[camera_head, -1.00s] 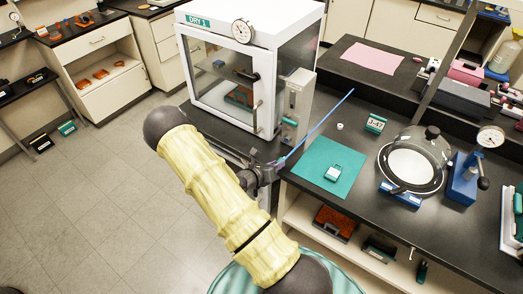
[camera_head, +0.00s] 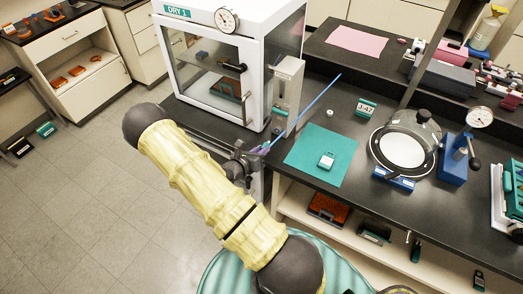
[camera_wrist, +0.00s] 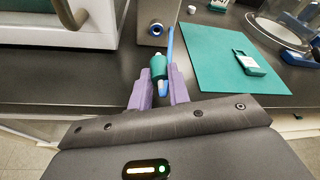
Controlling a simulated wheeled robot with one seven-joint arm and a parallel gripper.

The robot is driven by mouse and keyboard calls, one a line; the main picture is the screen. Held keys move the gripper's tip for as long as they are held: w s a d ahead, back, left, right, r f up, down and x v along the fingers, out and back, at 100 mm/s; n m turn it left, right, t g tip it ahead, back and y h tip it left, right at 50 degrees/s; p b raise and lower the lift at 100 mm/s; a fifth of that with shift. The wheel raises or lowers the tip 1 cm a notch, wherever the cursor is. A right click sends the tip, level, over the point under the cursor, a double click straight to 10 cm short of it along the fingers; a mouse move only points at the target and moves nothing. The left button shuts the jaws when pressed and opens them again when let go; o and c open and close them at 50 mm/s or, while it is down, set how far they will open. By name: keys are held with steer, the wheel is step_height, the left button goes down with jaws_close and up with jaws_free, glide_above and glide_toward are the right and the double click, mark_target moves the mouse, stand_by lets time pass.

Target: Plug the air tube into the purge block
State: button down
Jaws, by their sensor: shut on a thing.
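My gripper (camera_wrist: 162,80) has purple fingers closed on the air tube, a thin blue tube (camera_head: 313,105) with a teal fitting (camera_wrist: 158,67) at the fingers. In the head view my gripper (camera_head: 256,151) is at the bench's front edge. The tube slants up and right from it, past the grey upright unit (camera_head: 288,85) beside the cabinet. The port cannot be made out there.
A white glass-fronted cabinet (camera_head: 230,20) stands left of the block. A teal mat (camera_head: 305,155) with a small teal-and-white item (camera_head: 326,160) lies to the right. A glass dome (camera_head: 405,135) and a blue gauge stand (camera_head: 455,160) stand farther right.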

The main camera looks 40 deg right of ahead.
mark_target(268, 143)
steer(key=shift+s+r+m+t+y, duration=0.1)
steer(key=shift+s+m+t+y, duration=0.15)
steer(key=shift+m, duration=0.65)
steer(key=shift+w+d, duration=0.35)
steer(key=shift+d, duration=0.4)
steer(key=shift+w+d, duration=0.35)
steer(key=shift+d, duration=0.45)
steer(key=shift+w+d, duration=0.35)
steer(key=shift+d, duration=0.4)
steer(key=shift+w+d+b, duration=0.15)
steer(key=shift+w+d, duration=0.15)
steer(key=shift+d, duration=0.3)
steer(key=shift+w+d+b, duration=0.15)
steer(key=shift+w+d, duration=0.1)
steer(key=shift+d, duration=0.35)
steer(key=c, duration=1.2)
jaws_free()
steer(key=shift+c, duration=0.2)
steer(key=shift+c, duration=0.4)
